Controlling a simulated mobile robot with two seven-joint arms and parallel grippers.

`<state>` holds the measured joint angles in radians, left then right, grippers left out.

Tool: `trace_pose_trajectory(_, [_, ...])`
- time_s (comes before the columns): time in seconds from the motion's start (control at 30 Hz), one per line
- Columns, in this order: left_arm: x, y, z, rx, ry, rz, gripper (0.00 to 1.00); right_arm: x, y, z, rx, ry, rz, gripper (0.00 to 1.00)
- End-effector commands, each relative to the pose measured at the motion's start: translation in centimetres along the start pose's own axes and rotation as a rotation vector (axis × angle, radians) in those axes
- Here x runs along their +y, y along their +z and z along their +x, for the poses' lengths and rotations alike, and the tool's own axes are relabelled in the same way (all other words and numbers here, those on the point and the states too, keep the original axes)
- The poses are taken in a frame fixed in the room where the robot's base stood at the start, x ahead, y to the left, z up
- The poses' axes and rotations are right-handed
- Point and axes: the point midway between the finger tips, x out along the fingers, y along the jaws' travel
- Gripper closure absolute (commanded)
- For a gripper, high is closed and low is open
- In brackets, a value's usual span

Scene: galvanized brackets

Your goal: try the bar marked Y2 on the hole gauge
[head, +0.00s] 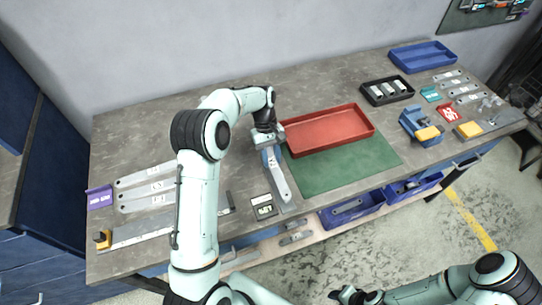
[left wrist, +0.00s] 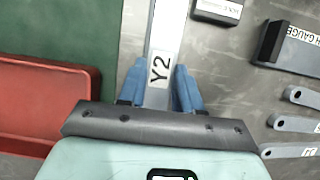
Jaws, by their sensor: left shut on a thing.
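The bar marked Y2 (head: 281,182) is a flat grey bar, held at its far end by my left gripper (head: 270,153). In the left wrist view the Y2 label (left wrist: 160,68) shows between the blue fingers (left wrist: 160,88), which are shut on the bar. The bar points toward the table's front edge. The hole gauge (head: 263,206), a dark block with a white label, is just left of the bar's near end; it also shows at the top of the left wrist view (left wrist: 217,10). My right gripper (head: 352,296) is low at the bottom edge, its fingers unclear.
A red tray (head: 372,121) and green mat (head: 385,160) lie right of the bar. Other bars (head: 145,175) and a purple tag (head: 99,197) lie at the left. The length gauge (left wrist: 292,50) is partly hidden by my arm in the head view. A blue holder (head: 418,122) stands farther right.

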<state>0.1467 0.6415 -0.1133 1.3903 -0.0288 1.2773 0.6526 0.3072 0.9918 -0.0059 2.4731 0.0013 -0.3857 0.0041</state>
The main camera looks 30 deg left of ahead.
Motion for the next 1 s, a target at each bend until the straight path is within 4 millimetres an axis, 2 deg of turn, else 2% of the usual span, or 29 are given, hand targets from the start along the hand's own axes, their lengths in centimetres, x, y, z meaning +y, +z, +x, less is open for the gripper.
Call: trace_pose_trajectory(1.0, [0.03,-0.29,0.75,0.0,0.0,0.0,1.0,0.05,0.07,0.06,-0.001,0.0,0.0,0.57])
